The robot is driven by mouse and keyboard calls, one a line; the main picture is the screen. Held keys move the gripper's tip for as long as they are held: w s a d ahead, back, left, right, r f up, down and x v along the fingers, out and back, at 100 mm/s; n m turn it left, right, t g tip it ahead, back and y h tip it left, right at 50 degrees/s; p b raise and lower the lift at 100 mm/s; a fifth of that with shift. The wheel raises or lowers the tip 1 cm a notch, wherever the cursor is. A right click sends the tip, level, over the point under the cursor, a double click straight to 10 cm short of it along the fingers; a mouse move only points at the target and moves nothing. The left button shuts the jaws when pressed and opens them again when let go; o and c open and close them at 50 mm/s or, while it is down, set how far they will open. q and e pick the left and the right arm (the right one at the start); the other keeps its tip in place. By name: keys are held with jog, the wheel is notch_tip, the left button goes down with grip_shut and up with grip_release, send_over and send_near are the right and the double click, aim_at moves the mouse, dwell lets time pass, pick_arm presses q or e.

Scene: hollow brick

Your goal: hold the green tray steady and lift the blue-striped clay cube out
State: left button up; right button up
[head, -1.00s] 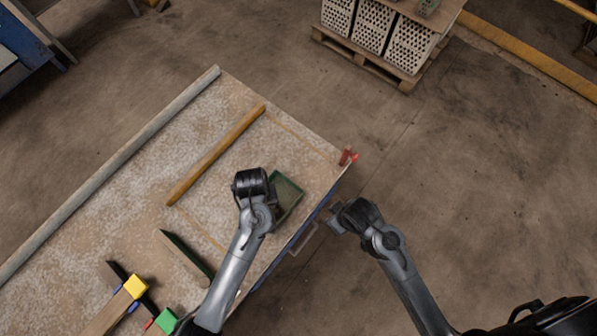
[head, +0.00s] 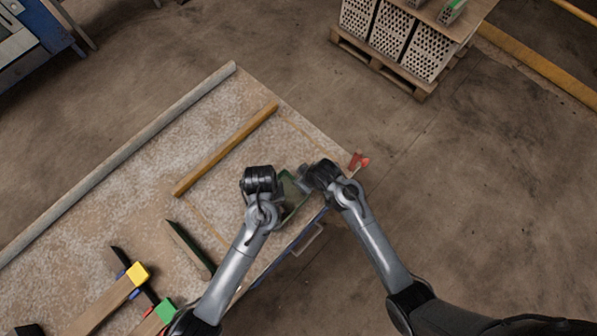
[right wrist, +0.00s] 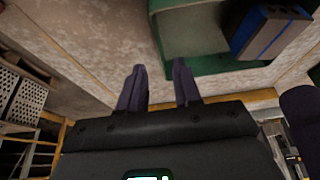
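The green tray (head: 290,203) sits near the table's right edge, partly covered by my grippers in the head view. The right wrist view shows its green wall (right wrist: 205,62) and pale inside. A grey cube with blue stripes (right wrist: 268,36) is at the tray's right side in that view; I cannot make it out in the head view. My left gripper (head: 260,181) is at the tray's left side, its fingertips hidden by the wrist. My right gripper (head: 306,174) is at the tray's upper right. In the right wrist view its two fingers (right wrist: 160,80) are apart and empty, short of the tray wall.
A yellow-brown wooden bar (head: 226,150) and a long grey rail (head: 120,165) lie on the speckled table. A dark-edged trowel-like tool (head: 188,247) and clamps with yellow and green blocks (head: 138,274) are lower left. A red item (head: 359,160) is at the table corner. A pallet of hollow bricks (head: 395,45) stands beyond.

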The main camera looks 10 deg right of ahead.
aim_at(295, 199)
jog(key=shift+x, duration=2.95)
grip_shut()
